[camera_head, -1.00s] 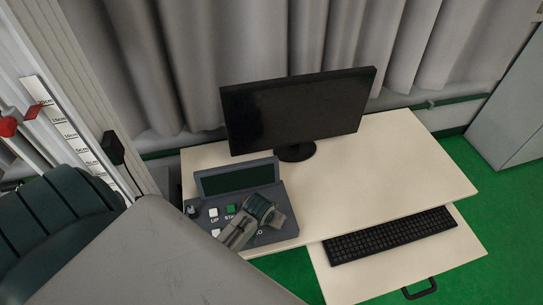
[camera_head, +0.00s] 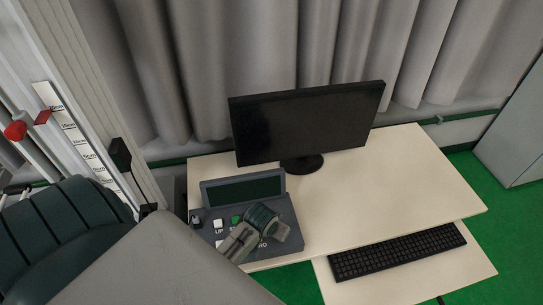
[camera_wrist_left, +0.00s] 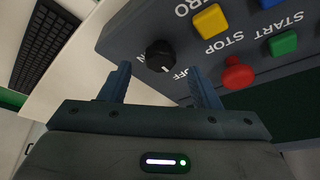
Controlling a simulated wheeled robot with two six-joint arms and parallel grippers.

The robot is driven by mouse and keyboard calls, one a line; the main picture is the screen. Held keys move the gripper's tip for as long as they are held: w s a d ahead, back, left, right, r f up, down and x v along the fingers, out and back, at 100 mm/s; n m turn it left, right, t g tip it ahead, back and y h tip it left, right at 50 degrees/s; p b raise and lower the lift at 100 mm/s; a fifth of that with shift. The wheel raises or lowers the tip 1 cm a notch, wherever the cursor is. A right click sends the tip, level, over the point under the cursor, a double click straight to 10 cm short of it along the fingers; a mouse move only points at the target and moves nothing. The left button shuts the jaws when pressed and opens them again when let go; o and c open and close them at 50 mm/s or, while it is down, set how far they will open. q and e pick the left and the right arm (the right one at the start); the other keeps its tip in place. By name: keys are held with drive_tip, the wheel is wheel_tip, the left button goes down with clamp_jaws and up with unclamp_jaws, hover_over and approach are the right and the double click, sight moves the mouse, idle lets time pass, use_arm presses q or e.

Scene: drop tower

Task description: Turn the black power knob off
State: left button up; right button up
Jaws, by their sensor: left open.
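The black power knob (camera_wrist_left: 160,56) is round with a white mark. It sits on a grey control box (camera_wrist_left: 120,38), between ON and OFF lettering that is partly covered. My left gripper (camera_wrist_left: 163,74) is open, with one fingertip on each side of the knob in the wrist view. The fingers look apart from it; the exact depth is unclear. In the head view the left gripper (camera_head: 272,224) is over the right part of the control box (camera_head: 293,238) and hides the knob. My right gripper is not in view.
Yellow (camera_wrist_left: 211,21), red (camera_wrist_left: 237,73) and green (camera_wrist_left: 283,43) buttons are close beside the knob. A monitor (camera_head: 308,122) stands behind the box on the desk (camera_head: 400,185). A keyboard (camera_head: 398,252) lies at the front right. The desk's right side is clear.

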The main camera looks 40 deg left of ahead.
use_arm(q)
drive_tip(key=b+v, duration=0.1)
drive_tip(key=v, duration=0.6)
drive_tip(key=shift+s+r, duration=0.25)
drive_tip(key=shift+r, duration=0.1)
